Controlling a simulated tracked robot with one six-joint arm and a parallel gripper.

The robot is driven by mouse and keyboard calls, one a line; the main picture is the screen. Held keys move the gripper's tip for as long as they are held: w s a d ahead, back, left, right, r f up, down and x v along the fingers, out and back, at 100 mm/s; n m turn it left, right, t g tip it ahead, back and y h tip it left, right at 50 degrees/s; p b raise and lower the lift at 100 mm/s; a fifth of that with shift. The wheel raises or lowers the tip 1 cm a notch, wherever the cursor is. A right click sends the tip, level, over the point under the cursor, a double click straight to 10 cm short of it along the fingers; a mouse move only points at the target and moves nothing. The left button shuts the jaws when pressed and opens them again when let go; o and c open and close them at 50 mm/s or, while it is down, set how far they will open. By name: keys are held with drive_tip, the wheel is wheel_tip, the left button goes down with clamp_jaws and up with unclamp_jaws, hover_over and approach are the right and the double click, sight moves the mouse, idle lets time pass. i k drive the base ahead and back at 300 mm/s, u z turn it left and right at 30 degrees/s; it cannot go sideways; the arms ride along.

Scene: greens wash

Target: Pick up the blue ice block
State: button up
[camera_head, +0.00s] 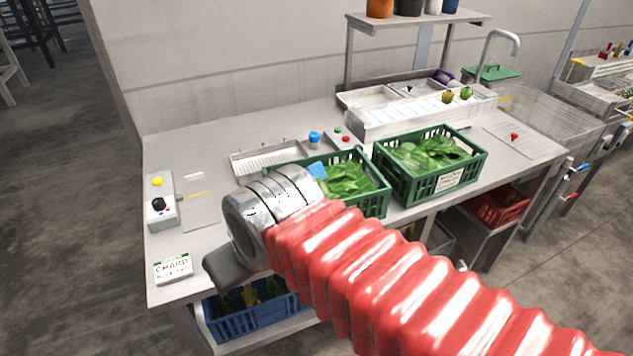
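A light blue block (317,170), which looks like the ice block, shows at the left end of the nearer green crate (373,203), beside leafy greens (347,180). My arm's silver wrist partly covers that end of the crate, so I cannot tell how the block rests. My gripper (228,268) is a dark grey shape at the end of my red-sleeved arm, in front of the worktable (200,235) and left of the crate. It appears apart from the block. Its fingers are not clear enough to show whether it is open or shut.
A second green crate of greens (410,186) stands to the right. A shallow metal tray (240,165) and a small blue-topped jar (314,138) lie behind. A blue crate (228,325) sits below.

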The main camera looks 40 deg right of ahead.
sight(316, 169)
drive_tip(key=k, duration=0.45)
drive_tip(key=z, duration=0.5)
drive_tip(key=i, duration=0.4)
drive_tip(key=z, duration=0.2)
